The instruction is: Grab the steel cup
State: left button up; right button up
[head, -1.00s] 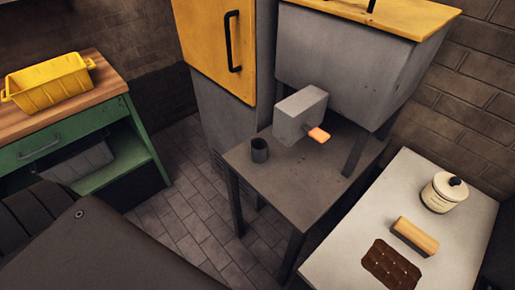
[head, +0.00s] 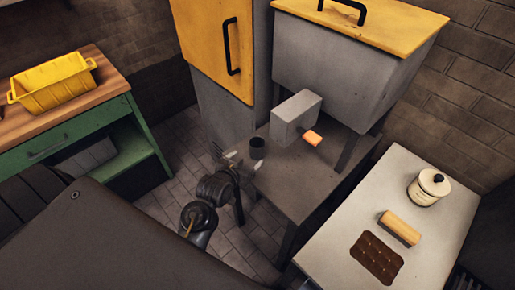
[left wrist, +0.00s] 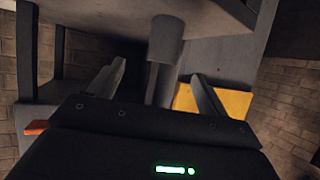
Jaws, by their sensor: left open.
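The steel cup (head: 257,148) is a small dark grey cylinder. It stands upright near the left edge of the grey metal table (head: 290,190), beside the grey box with the orange tab. My left gripper (head: 230,158) is open and empty, just left of the cup at the table's edge. In the left wrist view the scene appears upside down. There the cup (left wrist: 166,42) shows ahead, roughly in line with the gap between the open fingers of my left gripper (left wrist: 158,72), and is not held. My right gripper is not in view.
A grey box with an orange tab (head: 296,112) stands close right of the cup. A large hopper with a yellow lid (head: 350,65) and a yellow-doored cabinet (head: 215,40) rise behind. A pale table (head: 430,235) bears a jar, a block and a dark slab.

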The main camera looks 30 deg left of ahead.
pick_arm(q)
jog(key=w+r, duration=0.1)
send_near(260, 140)
jog(key=shift+w+d+f+t+p, duration=0.15)
jog(key=shift+w+f+t+p, duration=0.2)
jog(key=shift+w+f, duration=0.4)
jog(key=shift+w, duration=0.5)
jog(key=x, duration=0.2)
jog(key=p+x, duration=0.1)
jog(key=x, duration=0.1)
jog(key=shift+w+a+f, duration=0.1)
jog(key=shift+a+f, duration=0.05)
jog(key=shift+a, duration=0.1)
jog(key=c, duration=1.1)
